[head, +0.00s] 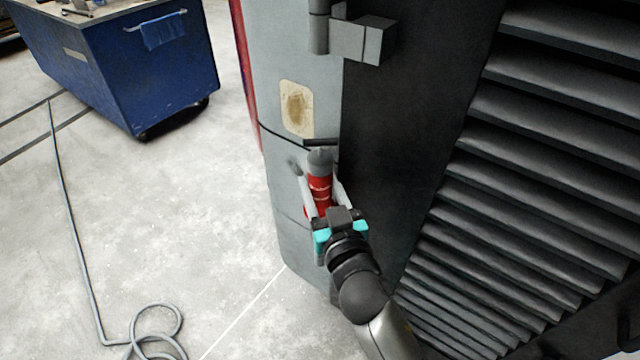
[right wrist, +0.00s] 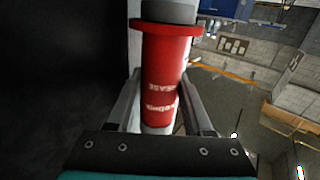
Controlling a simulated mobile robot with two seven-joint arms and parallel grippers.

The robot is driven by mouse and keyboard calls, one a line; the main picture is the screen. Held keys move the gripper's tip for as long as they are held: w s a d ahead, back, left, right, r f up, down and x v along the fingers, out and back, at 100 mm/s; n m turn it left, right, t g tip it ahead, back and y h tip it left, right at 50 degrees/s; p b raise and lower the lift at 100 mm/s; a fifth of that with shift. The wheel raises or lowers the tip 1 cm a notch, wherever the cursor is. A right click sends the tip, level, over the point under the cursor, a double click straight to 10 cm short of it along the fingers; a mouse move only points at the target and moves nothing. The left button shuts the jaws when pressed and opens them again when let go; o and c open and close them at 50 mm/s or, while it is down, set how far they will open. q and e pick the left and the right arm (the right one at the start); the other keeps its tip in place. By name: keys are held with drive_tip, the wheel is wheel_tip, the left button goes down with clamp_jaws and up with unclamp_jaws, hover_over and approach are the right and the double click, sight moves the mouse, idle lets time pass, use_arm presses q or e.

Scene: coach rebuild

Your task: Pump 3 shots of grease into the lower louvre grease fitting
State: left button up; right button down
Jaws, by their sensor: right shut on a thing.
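A red grease gun (head: 319,188) with a grey top is held upright against the grey corner post beside the louvre panel (head: 530,150). My right gripper (head: 325,192) is shut on its red barrel; the right wrist view also shows the red barrel (right wrist: 165,80) between the two fingers (right wrist: 160,105). A dark bar sticks out at the gun's top, close to the post. The lower grease fitting cannot be made out, and I cannot tell whether the gun touches it. My left gripper is not in view.
A hinge block (head: 362,40) juts from the post above the gun. A blue wheeled cabinet (head: 150,70) stands at the upper left. A grey hose (head: 75,230) lies coiled on the otherwise open floor at left.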

sight(323, 207)
drive_tip(key=shift+f, duration=0.35)
idle(0.5)
idle(0.6)
drive_tip(key=shift+s+f+b, duration=0.1)
drive_tip(key=shift+f+b, duration=0.8)
drive_tip(key=shift+f, duration=0.25)
idle(0.6)
drive_tip(key=shift+r, duration=0.1)
idle(0.4)
drive_tip(key=shift+r+p, duration=0.6)
drive_tip(key=shift+p, duration=0.2)
drive_tip(key=shift+r, duration=0.15)
drive_tip(key=shift+r+p, duration=0.4)
idle(0.6)
